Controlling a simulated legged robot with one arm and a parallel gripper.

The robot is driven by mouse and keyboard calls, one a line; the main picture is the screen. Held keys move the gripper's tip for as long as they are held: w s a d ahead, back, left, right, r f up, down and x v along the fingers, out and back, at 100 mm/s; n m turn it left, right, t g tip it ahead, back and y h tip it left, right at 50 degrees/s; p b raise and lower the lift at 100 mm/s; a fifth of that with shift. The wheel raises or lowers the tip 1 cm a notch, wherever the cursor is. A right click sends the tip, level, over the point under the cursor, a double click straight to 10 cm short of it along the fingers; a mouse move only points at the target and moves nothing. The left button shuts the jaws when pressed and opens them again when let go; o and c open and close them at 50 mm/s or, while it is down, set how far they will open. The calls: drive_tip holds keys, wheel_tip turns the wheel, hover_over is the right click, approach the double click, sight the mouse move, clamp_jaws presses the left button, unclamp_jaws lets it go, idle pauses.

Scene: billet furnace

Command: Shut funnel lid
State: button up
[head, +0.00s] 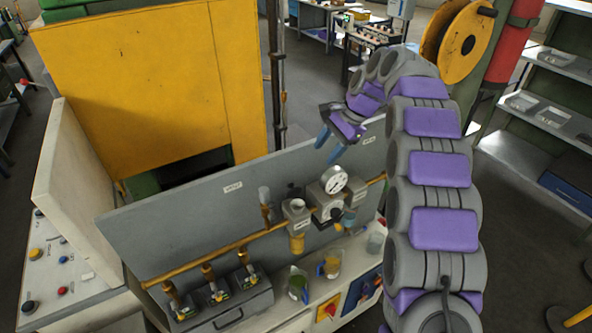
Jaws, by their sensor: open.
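My gripper (329,146) is open and empty, with its two blue fingertips pointing down. It hangs near the top edge of the grey back panel (190,215), above the dial gauge (334,179) in the picture. A grey fitting with a round opening on top (297,207) and a brass-coloured bowl below sits on the yellow pipe, left of the gauge. It may be the funnel, but I cannot tell. I cannot clearly make out a separate lid or its position. My gripper appears apart from these fittings.
A yellow furnace housing (150,85) stands behind the panel. Several valves sit along the pipe (240,243) at lower left. A button console (60,262) is at left. Shelves (555,110) stand at right.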

drive_tip(key=w, duration=0.2)
drive_tip(key=p, duration=0.4)
approach(293, 186)
drive_tip(key=shift+m, duration=0.3)
drive_tip(key=x, duration=0.8)
drive_tip(key=shift+a+f, duration=0.1)
drive_tip(key=shift+w, duration=0.1)
clamp_jaws()
drive_tip(key=c, duration=0.9)
unclamp_jaws()
drive_tip(key=shift+w+r+t+y+b, duration=0.1)
drive_tip(key=shift+r+t+y+b, duration=0.2)
drive_tip(key=shift+b, duration=0.6)
drive_tip(key=shift+c, duration=0.2)
drive_tip(key=shift+s+d+f+b, duration=0.15)
drive_tip(key=shift+s+d+b, duration=0.05)
drive_tip(key=shift+b, duration=0.5)
